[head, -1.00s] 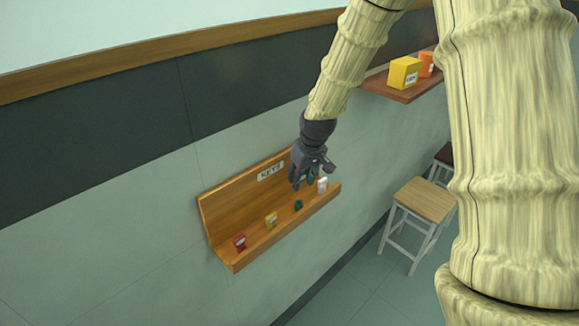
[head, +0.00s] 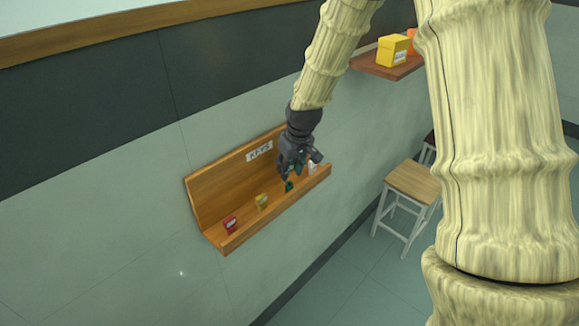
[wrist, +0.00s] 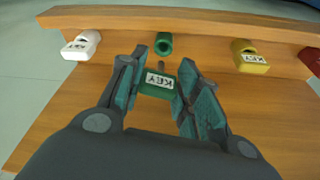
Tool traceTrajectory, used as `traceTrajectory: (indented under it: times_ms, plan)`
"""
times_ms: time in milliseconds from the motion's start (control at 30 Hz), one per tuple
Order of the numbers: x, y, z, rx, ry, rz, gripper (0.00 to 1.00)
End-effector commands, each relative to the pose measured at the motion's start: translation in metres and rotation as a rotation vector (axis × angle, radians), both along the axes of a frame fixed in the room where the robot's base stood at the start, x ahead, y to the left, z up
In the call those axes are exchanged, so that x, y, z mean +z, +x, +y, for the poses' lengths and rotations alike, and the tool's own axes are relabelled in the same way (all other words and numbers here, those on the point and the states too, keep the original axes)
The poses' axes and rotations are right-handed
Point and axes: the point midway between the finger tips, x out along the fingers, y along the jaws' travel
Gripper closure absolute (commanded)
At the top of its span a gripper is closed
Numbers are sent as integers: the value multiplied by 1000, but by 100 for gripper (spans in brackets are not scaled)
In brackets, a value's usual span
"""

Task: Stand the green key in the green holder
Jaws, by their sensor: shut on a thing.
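The green key (wrist: 157,84), with a white KEY label, is held between the two fingers of my gripper (wrist: 156,92). Its thin shank points toward the green holder (wrist: 164,43), a short hollow green piece on the shelf. A small gap shows between shank and holder in the wrist view. In the head view the green holder (head: 289,186) shows just below my gripper (head: 298,168), and the fingers mostly hide the key.
The wooden key shelf (head: 228,240) is fixed to the wall. A white piece (wrist: 82,44) stands left of the green holder in the wrist view; a yellow one (wrist: 250,57) and a red one (wrist: 314,60) stand right. A stool (head: 412,183) is nearby.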

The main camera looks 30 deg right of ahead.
Motion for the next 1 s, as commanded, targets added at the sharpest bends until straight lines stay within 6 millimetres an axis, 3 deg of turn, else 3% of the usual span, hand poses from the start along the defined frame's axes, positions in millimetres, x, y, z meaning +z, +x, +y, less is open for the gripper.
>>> traceTrajectory:
  times_ms: [367, 1000]
  plan:
    - [-3, -1, -1, -1, 0, 0, 87]
    - [-38, -2, -1, -1, 0, -1, 87]
